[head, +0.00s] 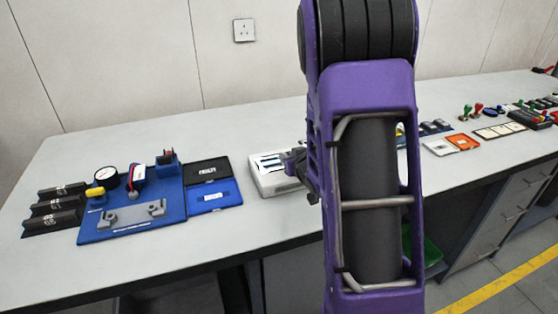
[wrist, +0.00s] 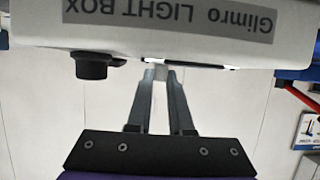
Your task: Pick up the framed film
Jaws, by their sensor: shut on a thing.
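The white light box (head: 282,184) stands on the bench left of my arm in the head view. The framed film (head: 268,161) shows as dark strips on its pale top. In the wrist view the light box (wrist: 200,45) is upside down with its label and a black knob. The framed film (wrist: 205,65) is seen nearly edge-on there, as a thin dark line along the box's top edge. My gripper (wrist: 160,75) is closed on a small pale part at that edge, which appears to belong to the film. In the head view my arm partly hides my gripper (head: 302,168).
A blue fixture board (head: 175,208) with a grey bracket and several tools lies left, beside black blocks (head: 55,208) and a black-and-blue case (head: 208,185). An orange-and-white item (head: 452,144) and several small items lie right. The front bench strip left of the arm is clear.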

